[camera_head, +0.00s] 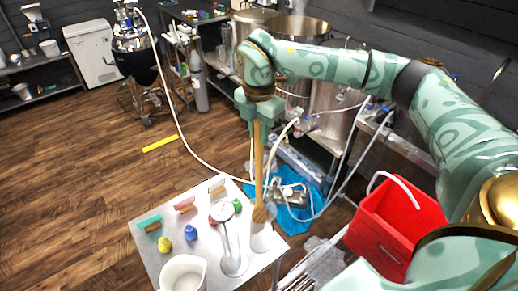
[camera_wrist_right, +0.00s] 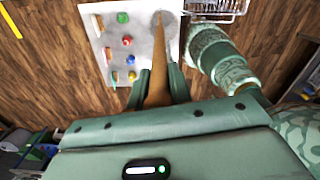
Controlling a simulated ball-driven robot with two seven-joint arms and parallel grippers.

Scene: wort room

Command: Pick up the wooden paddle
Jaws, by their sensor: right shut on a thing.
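The wooden paddle (camera_head: 258,165) stands nearly upright, with its long handle running down from my right gripper (camera_head: 260,108). My right gripper is shut on the upper part of the handle. The paddle's wider lower end is at a pale cylindrical container (camera_head: 262,239) on the metal table's right side; I cannot tell whether it is inside or just above it. In the right wrist view the paddle (camera_wrist_right: 158,80) runs between the two fingers (camera_wrist_right: 158,86) and away toward the table. My left gripper is not in view.
The metal table (camera_head: 152,262) holds a white jug (camera_head: 183,274), a slim metal stand (camera_head: 230,240), brushes (camera_head: 149,223) and several small coloured items, including a blue one (camera_head: 190,232). A red bin (camera_head: 395,225) stands right. Steel vessels and hoses are behind.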

